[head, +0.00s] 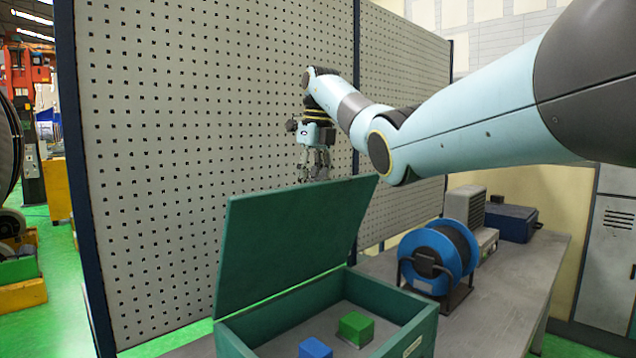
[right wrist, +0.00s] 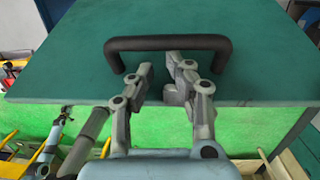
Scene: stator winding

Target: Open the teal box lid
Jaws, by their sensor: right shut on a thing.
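The teal box (head: 385,295) stands on the workbench with its lid (head: 290,240) raised and tilted up from the left side, so the inside shows. My right gripper (head: 315,172) is at the lid's upper edge, on its far side. In the right wrist view a black bar handle (right wrist: 165,43) is fixed to the lid's outer face (right wrist: 265,70). The handle is hidden behind the lid in the head view. My left gripper does not show.
A green block (head: 356,328) and a blue block (head: 315,348) lie inside the box. A blue wire spool (head: 438,258) stands right of it, with a dark blue case (head: 512,222) farther back. A perforated panel (head: 200,150) rises behind the lid.

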